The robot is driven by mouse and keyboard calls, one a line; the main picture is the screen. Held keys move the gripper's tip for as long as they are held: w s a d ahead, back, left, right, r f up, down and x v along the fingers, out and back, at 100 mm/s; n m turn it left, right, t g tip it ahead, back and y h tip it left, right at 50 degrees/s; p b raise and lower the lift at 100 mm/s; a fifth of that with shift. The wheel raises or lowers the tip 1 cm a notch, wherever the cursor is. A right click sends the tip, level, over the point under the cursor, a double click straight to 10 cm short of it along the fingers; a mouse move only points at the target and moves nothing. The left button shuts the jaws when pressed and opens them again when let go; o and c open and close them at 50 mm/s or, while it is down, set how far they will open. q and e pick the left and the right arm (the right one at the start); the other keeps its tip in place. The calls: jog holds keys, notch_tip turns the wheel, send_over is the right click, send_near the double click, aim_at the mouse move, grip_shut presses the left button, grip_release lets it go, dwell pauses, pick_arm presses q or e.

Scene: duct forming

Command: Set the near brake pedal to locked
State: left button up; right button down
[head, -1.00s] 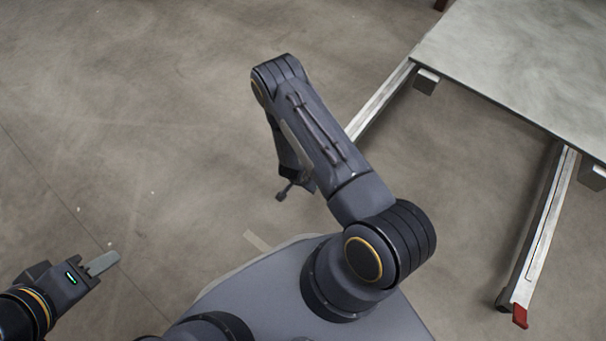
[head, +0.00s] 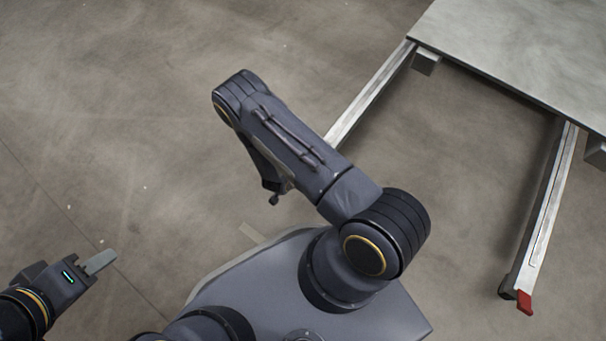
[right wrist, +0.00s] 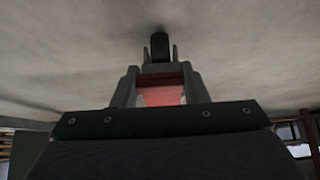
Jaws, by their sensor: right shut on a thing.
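In the right wrist view a red pedal (right wrist: 162,95) sits between the fingers of my right gripper (right wrist: 159,88), which is shut on it. A dark wheel (right wrist: 160,47) shows just beyond the fingertips. In the head view my right arm hides this gripper and the pedal it holds. Another red pedal (head: 525,302) is in plain sight at the end of the right-hand leg. My left gripper (head: 100,262) is at the lower left, away from both pedals, with nothing visible in it. One finger covers the other, so its opening cannot be judged.
A grey-topped table (head: 520,50) stands at the upper right. Its right-hand leg (head: 548,215) runs out towards me over the floor. The left-hand leg (head: 372,95) passes behind my right arm, which hides its end. The concrete floor (head: 110,110) on the left is clear.

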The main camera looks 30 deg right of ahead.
jog(key=c, duration=0.8)
grip_release()
jog(key=shift+c, duration=0.2)
jog(key=p+v, duration=0.3)
jog(key=v, duration=0.4)
jog(key=shift+a+r, duration=0.2)
jog(key=shift+r, duration=0.1)
